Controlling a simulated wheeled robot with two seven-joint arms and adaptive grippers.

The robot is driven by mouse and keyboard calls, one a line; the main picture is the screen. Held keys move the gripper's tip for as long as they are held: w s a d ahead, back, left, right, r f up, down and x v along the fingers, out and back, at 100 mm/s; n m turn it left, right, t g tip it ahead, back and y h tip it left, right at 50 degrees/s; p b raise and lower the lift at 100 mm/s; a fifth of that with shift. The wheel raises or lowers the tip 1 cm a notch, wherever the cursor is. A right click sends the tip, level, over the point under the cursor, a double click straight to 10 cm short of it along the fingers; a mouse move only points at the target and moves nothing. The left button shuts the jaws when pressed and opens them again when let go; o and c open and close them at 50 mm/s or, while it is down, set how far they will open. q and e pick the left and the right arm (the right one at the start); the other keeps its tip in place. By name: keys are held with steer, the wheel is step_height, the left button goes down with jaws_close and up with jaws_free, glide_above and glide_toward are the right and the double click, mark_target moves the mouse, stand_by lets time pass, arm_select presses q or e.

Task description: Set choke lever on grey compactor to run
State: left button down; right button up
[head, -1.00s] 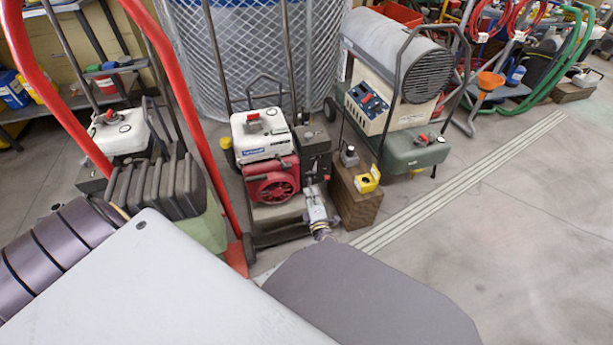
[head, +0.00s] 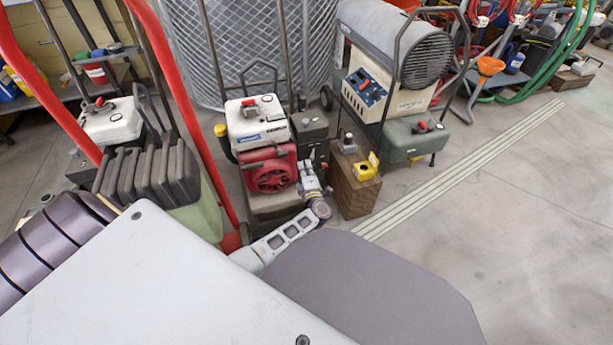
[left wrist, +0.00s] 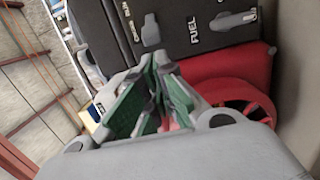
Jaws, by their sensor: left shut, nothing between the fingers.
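The compactor (head: 268,204) stands upright in the middle of the head view, with a white tank, red engine and dark box (head: 311,130) at its right side. In the left wrist view, a black panel (left wrist: 185,45) carries a small grey lever (left wrist: 151,31) beside white lettering. A larger grey lever (left wrist: 234,20) sits by the word FUEL. My left gripper (head: 309,172) is beside the engine's right side. In the left wrist view, its green-padded fingers (left wrist: 155,66) are shut and empty, with tips just below the small lever in the picture. Contact cannot be told. My right gripper is not in view.
A wooden block (head: 354,194) with a yellow item (head: 364,170) on it stands close right of my left gripper. A heater (head: 397,60) is behind it. A red-handled machine (head: 150,175) stands left.

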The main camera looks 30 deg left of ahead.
arm_select(q)
steer(key=shift+b+x, duration=0.4)
steer(key=shift+x, duration=0.85)
